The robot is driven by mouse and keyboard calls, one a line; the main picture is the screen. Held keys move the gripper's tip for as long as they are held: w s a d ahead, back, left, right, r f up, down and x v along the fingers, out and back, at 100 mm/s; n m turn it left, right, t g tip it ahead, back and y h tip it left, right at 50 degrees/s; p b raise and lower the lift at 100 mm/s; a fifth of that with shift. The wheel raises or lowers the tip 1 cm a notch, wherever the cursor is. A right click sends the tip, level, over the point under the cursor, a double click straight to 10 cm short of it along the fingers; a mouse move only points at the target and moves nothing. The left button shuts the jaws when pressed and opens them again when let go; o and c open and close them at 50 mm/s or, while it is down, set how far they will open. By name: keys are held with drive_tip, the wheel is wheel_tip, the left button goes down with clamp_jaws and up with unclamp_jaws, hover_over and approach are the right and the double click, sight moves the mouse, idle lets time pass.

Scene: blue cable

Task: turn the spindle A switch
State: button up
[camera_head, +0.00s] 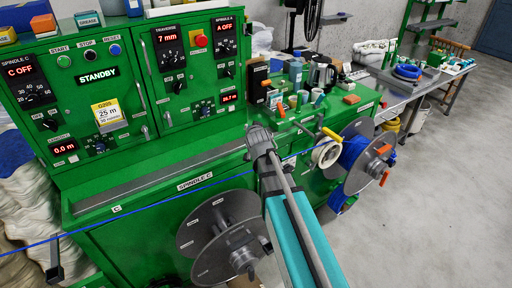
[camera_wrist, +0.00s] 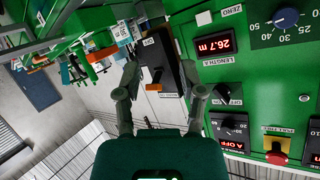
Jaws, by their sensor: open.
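The spindle A switch (camera_head: 228,71) is a small black rotary knob on the right panel of the green cabinet, below a dial and a red "A OFF" display (camera_head: 225,24). In the wrist view, which shows the panel upside down, the switch (camera_wrist: 226,94) sits right of my gripper with an OFF label beside it. My gripper (camera_wrist: 162,88) is open, its fingers spread with nothing held between them. In the head view my gripper (camera_head: 258,132) is in front of the cabinet, below and right of the switch, apart from it.
A black box with an orange switch (camera_wrist: 157,76) shows between my fingers in the wrist view. Bottles and tools (camera_head: 297,72) crowd the cabinet top at right. A blue cable (camera_head: 150,206) runs across the front, near my arm.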

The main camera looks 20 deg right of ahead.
drive_tip(key=s+f+n+g+p, duration=0.1)
drive_tip(key=s+f+g, duration=0.3)
drive_tip(key=s, duration=0.3)
drive_tip(key=shift+a, duration=0.3)
drive_tip(key=shift+f, duration=0.1)
idle(0.3)
drive_tip(key=s+a+f+n+g, duration=0.1)
drive_tip(key=s+g, duration=0.2)
drive_tip(key=s, duration=0.3)
drive_tip(key=s+a+f+n+g+y, duration=0.1)
drive_tip(key=s+f+n+g, duration=0.1)
drive_tip(key=s, duration=0.4)
drive_tip(key=s+a+f+n+g, duration=0.1)
drive_tip(key=s+f+g, duration=0.1)
drive_tip(key=s+g, duration=0.2)
drive_tip(key=s, duration=0.3)
drive_tip(key=shift+a+f+y, duration=0.2)
drive_tip(key=shift+a+y, duration=0.2)
drive_tip(key=shift+w, duration=0.1)
idle(0.7)
